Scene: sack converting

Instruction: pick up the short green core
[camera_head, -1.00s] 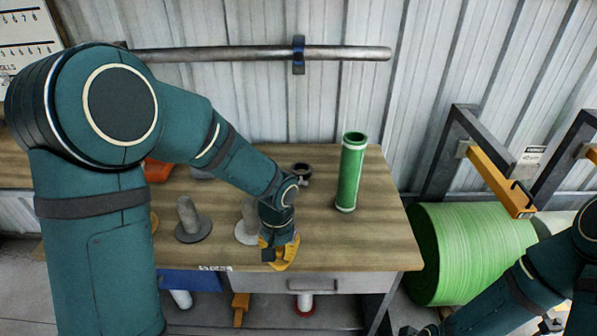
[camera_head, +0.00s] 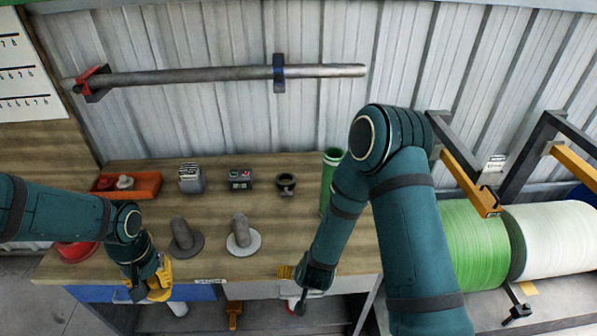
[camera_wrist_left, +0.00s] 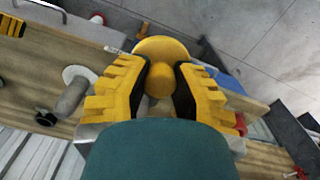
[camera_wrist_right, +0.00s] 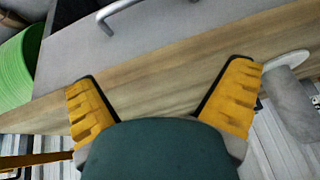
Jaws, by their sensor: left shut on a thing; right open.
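The green core (camera_head: 329,175) stands upright at the back right of the bench. Its lower part is hidden behind my right arm. My left gripper (camera_head: 157,284) is at the bench's front edge on the left, shut on a yellow round-headed piece (camera_wrist_left: 160,52), which shows between its fingers in the left wrist view. My right gripper (camera_head: 297,275) is at the front edge, nearer than the green core. In the right wrist view its jaws (camera_wrist_right: 165,95) are spread with only bare bench top between them.
Two grey posts on round bases (camera_head: 183,237) (camera_head: 241,236) stand on the bench between my grippers. Behind are an orange tray (camera_head: 148,186), a grey block (camera_head: 190,179), a dark box (camera_head: 240,179) and a dark ring (camera_head: 286,184). Large green (camera_head: 470,240) and white rolls sit right.

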